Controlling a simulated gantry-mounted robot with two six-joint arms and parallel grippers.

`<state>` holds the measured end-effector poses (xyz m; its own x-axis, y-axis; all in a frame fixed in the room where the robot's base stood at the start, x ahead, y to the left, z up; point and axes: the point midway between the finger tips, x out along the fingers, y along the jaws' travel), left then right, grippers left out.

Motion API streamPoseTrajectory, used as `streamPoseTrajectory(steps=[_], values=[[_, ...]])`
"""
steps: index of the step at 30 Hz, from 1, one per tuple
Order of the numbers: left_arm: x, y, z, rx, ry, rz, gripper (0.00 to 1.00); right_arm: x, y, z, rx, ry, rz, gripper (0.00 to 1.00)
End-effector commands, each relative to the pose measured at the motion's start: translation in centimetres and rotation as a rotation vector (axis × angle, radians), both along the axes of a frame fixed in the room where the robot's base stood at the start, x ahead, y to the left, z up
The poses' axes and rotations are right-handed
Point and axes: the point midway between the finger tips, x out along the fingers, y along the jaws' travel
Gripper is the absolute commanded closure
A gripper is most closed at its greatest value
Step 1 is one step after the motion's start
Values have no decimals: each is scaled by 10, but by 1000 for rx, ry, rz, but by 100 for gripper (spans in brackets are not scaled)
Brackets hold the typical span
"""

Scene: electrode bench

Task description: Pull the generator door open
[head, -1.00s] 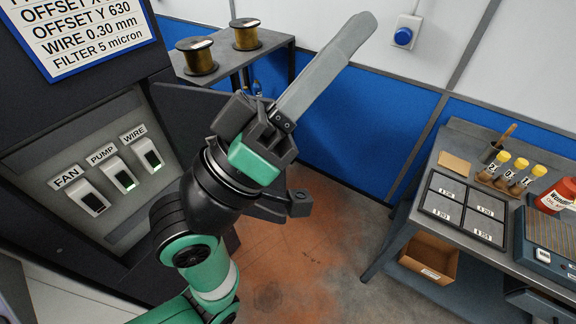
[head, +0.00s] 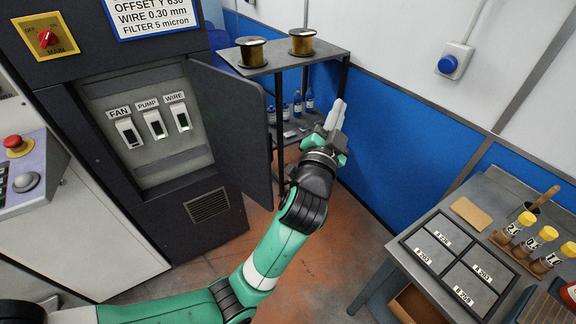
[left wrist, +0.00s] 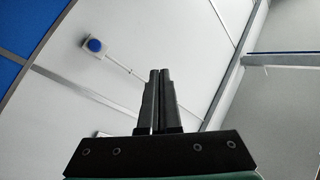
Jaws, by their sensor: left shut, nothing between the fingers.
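The generator door (head: 232,125) is a dark panel standing swung out from the right side of the grey cabinet, past its switch recess. The recess (head: 150,165) is uncovered, with the FAN (head: 128,132), PUMP (head: 155,124) and WIRE (head: 181,117) switches in plain sight. My left gripper (head: 337,112) is shut and empty, pointing up, to the right of the door's free edge and apart from it. In the left wrist view its two fingers (left wrist: 159,95) lie together against the wall and ceiling. My right gripper is in neither view.
A shelf rack with two wire spools (head: 252,50) stands behind the door. A bench (head: 500,190) with a tray of labelled plates (head: 410,250) and yellow-capped bottles stands at the right. A red stop button (head: 14,141) sits on the left console. Open floor lies between cabinet and bench.

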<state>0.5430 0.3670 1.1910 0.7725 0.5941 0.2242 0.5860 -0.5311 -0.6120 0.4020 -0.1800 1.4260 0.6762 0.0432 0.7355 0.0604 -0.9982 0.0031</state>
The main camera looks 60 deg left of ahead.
Motion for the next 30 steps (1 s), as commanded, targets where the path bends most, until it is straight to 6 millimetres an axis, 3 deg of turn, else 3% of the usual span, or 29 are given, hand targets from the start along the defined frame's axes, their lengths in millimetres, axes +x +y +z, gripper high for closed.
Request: streamPoseTrajectory(steps=[1,6,9,10,13,20,30], values=[[0,22,-46,54,116,85,100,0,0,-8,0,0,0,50],[-25,87,-177,269,516,334,100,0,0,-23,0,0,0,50],[-46,111,-234,372,702,416,100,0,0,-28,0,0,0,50],[-50,115,-243,395,739,430,100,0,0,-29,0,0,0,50],[-59,121,-259,434,801,454,100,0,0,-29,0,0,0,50],[-55,128,-260,437,804,456,100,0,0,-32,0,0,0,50],[-24,180,-262,434,800,457,100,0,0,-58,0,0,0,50]])
